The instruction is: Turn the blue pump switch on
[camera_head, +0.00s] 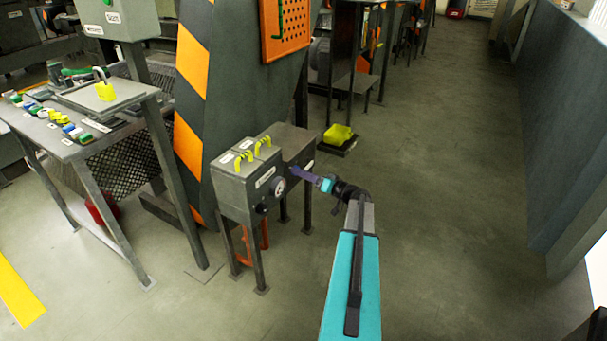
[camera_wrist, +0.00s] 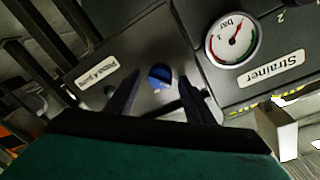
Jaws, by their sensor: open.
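The blue pump switch (camera_wrist: 160,76) is a small round blue knob on a dark grey panel in the wrist view. A white label (camera_wrist: 97,72) that seems to read "Pump" sits left of it. My gripper (camera_wrist: 158,80) is open, with one dark finger on each side of the switch in the picture. I cannot tell whether the fingers touch it or how far they are from the panel. In the head view my gripper (camera_head: 297,171) is at the front of the grey cabinet (camera_head: 237,191), and the switch cannot be made out there.
Yellow handles (camera_head: 264,144) stand on the cabinet. A bench (camera_head: 140,97) with coloured items is at left, and a striped pillar (camera_head: 192,60) behind. The floor at right is clear.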

